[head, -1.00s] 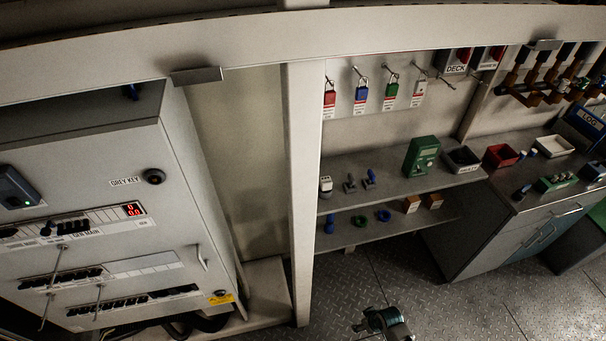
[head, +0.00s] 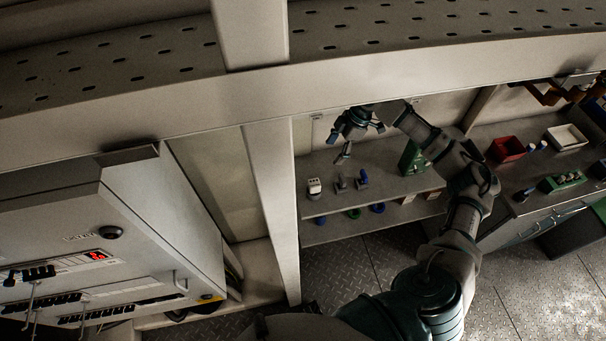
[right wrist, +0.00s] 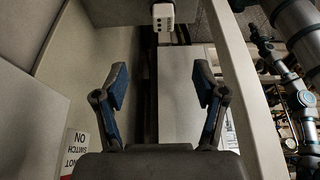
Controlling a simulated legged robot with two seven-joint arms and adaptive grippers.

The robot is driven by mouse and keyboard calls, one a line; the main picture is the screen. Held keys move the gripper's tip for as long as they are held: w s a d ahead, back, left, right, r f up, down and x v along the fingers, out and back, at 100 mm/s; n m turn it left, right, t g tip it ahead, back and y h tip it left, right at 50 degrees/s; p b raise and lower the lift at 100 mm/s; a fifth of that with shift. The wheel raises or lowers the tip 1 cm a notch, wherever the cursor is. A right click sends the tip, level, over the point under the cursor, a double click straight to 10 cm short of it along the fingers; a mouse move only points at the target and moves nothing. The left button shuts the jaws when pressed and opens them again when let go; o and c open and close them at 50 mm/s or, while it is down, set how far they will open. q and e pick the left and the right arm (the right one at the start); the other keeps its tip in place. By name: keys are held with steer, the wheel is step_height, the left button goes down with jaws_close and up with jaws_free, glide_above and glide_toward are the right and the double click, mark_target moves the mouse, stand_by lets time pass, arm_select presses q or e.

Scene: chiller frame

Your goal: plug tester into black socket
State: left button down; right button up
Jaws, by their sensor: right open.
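A small white block with dark marks, which looks like the tester (head: 314,187), stands at the left end of the upper shelf (head: 400,187). It also shows at the top of the right wrist view (right wrist: 163,15), beyond the fingertips. My right gripper (head: 358,135) is open and empty above the shelf, up and to the right of the tester and apart from it. Its two blue-padded fingers stand wide apart in the right wrist view (right wrist: 160,85). A round black fitting (head: 110,233) is on the grey cabinet at left; I cannot tell whether it is the black socket. My left gripper is not in view.
A white post (head: 270,200) stands between cabinet and shelves, and a wide beam (head: 180,115) crosses above. Grey and blue small items (head: 361,179) sit right of the tester. A green box (head: 411,158) is partly behind my arm. A red bin (head: 506,149) is further right.

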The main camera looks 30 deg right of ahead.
glide_toward(315, 182)
steer(key=x, duration=0.5)
steer(key=shift+r+p, duration=0.1)
steer(key=shift+p, duration=0.2)
steer(key=shift+w+a, duration=0.1)
steer(key=shift+a, duration=0.1)
steer(key=shift+a+f, duration=0.15)
steer(key=shift+f, duration=0.05)
steer(key=shift+d+p+x, duration=0.15)
steer(key=shift+p+x, duration=0.05)
steer(key=shift+x, duration=1.1)
steer(key=shift+d+p+x, duration=0.15)
steer(key=shift+x, duration=1.1)
steer(key=shift+f, duration=0.15)
